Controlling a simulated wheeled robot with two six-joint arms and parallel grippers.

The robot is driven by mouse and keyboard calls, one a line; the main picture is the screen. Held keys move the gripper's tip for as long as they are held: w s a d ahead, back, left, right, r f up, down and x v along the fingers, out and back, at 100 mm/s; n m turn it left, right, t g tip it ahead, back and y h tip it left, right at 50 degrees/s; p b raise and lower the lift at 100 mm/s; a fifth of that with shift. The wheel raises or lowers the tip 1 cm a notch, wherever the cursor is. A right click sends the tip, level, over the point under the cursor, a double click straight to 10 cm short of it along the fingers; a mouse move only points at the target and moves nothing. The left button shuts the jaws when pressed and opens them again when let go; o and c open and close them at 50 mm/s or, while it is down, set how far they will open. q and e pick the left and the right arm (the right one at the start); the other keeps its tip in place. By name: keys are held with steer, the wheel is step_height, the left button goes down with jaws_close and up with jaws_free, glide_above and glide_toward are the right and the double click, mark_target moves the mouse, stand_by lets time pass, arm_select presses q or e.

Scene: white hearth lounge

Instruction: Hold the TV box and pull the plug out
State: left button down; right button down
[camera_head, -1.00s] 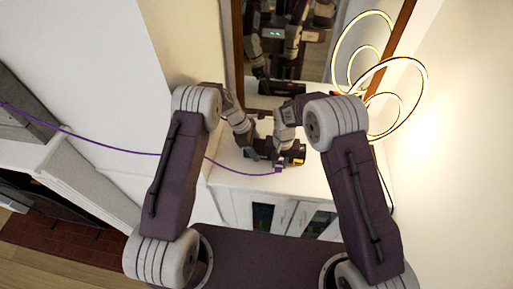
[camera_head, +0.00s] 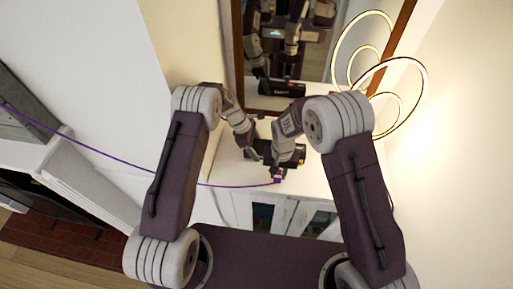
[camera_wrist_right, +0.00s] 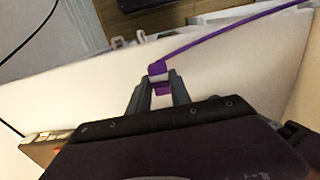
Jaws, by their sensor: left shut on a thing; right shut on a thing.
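The black TV box (camera_head: 297,154) sits on the white cabinet in the head view, partly hidden by my grippers. My left gripper (camera_head: 257,154) is shut on the box at its left side. My right gripper (camera_head: 279,171) is shut on the purple plug (camera_head: 278,181), just in front of the box. In the right wrist view the plug (camera_wrist_right: 158,69) shows between the two fingertips (camera_wrist_right: 160,92), with the purple cable (camera_wrist_right: 230,25) running off to the upper right. The plug looks apart from the box, clear of its front side.
The white cabinet top (camera_head: 230,172) is mostly bare around the box. A mirror (camera_head: 290,60) stands behind it, and a lit ring lamp (camera_head: 398,64) stands at the right. The cable crosses to the far left, past a white ledge (camera_head: 90,185).

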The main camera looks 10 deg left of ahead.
arm_select(q)
steer(key=shift+c, duration=1.2)
jaws_free()
steer(key=shift+r, duration=0.1)
steer(key=v, duration=0.7)
steer(key=shift+a+r, duration=0.15)
